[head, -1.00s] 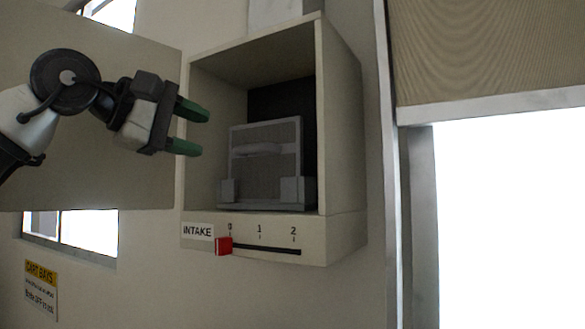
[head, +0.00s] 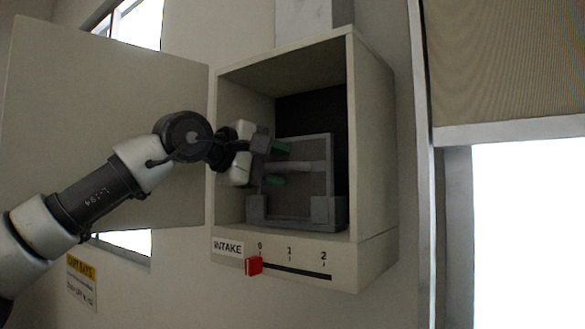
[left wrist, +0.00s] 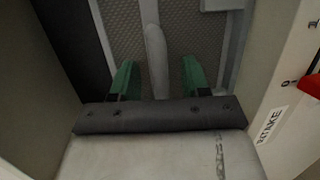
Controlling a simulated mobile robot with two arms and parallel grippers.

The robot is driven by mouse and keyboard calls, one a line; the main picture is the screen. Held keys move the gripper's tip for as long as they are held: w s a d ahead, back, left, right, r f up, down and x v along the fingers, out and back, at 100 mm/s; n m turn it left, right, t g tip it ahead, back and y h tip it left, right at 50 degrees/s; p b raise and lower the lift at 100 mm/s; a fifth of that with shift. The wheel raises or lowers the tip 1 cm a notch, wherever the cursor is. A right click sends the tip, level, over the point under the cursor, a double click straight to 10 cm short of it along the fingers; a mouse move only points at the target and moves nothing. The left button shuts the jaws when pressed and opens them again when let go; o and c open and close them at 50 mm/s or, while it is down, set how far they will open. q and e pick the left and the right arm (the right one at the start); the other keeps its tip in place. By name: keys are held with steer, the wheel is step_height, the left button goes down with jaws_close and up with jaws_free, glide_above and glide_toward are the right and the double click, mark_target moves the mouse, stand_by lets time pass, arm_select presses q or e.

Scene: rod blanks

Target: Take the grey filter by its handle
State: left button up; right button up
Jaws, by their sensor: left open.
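The grey filter (head: 312,200) stands upright inside the open wall box, seated in a grey holder (head: 325,212) with raised corners. Its handle (head: 292,167) is a light grey bar across its front. My left gripper (head: 278,165) is inside the box in front of the filter, with one green finger above the handle and one below it. In the left wrist view the handle (left wrist: 154,55) runs between the two open green fingers (left wrist: 158,80), with a gap on each side. My right gripper is not in view.
The intake box (head: 376,130) has side walls close around my gripper. Its door (head: 100,120) is swung open to the left. A red slider (head: 254,266) sits at 0 on the scale below. A bright opening (head: 530,240) is at the right.

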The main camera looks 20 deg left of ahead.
arm_select(q)
steer(key=shift+w+d, duration=0.1)
jaws_close()
steer(key=shift+r, duration=0.1)
stand_by(0.3)
